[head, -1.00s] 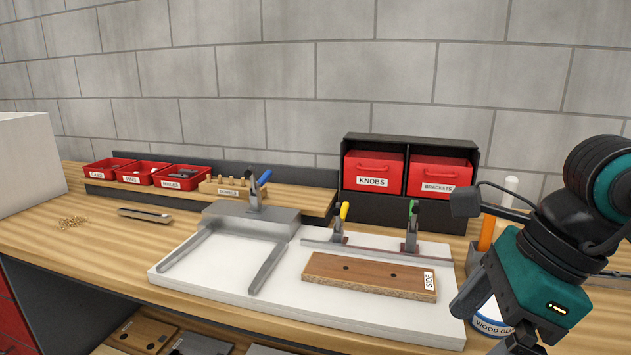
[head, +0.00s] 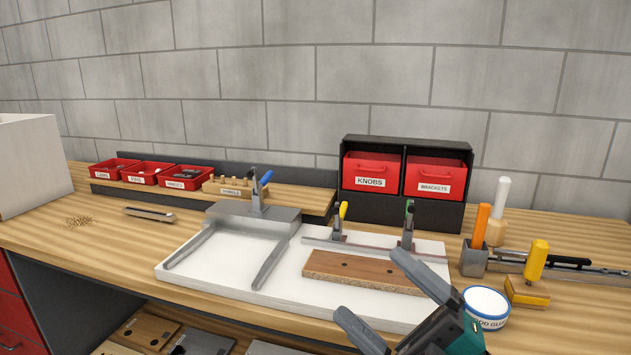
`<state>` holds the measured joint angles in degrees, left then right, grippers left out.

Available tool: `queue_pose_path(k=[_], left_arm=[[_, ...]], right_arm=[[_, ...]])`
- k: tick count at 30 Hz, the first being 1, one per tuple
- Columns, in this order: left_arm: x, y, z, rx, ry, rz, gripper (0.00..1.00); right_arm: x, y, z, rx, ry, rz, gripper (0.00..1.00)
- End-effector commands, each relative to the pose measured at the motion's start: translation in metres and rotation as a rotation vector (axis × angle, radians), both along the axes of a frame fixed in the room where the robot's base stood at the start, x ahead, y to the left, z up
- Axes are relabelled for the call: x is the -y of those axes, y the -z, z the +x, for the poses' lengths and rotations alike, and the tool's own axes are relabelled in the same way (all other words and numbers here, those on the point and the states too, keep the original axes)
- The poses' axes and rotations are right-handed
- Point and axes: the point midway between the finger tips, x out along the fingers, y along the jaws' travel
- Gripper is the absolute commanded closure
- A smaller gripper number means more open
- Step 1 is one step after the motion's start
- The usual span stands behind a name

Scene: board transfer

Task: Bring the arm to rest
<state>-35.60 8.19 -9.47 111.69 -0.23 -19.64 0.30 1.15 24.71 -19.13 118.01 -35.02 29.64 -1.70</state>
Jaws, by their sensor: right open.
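My right gripper (head: 388,293) is at the bottom of the head view, right of centre. Its two dark fingers are spread apart with nothing between them. It is in front of the white board (head: 210,268) and hides part of its front right edge. My left gripper is not in view.
A glue tub (head: 487,304), a yellow-handled tool (head: 536,262) and a grey holder with an orange handle (head: 476,258) stand right of the gripper. Two toggle clamps, yellow (head: 340,225) and green (head: 408,230), stand behind the wooden board. Red drawers (head: 371,172) are at the back.

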Motion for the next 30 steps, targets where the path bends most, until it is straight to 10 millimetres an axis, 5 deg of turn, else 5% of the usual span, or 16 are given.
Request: queue_pose_path(k=[3,6,12,15,21,30], left_arm=[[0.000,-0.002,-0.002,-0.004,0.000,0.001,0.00],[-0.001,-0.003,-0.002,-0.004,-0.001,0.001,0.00],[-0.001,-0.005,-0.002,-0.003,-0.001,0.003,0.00],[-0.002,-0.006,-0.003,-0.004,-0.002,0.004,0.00],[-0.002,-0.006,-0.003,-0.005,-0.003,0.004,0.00],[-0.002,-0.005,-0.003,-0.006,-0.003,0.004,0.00]], right_arm=[[0.035,0.072,0.024,-0.412,0.183,0.189,0.00],[0.062,0.145,0.023,-0.736,0.326,0.308,0.00],[0.092,0.272,-0.029,-1.263,0.540,0.465,0.00],[0.098,0.313,-0.061,-1.443,0.607,0.510,0.00],[0.101,0.347,-0.095,-1.608,0.667,0.548,0.00],[0.101,0.349,-0.097,-1.617,0.670,0.548,0.00]])
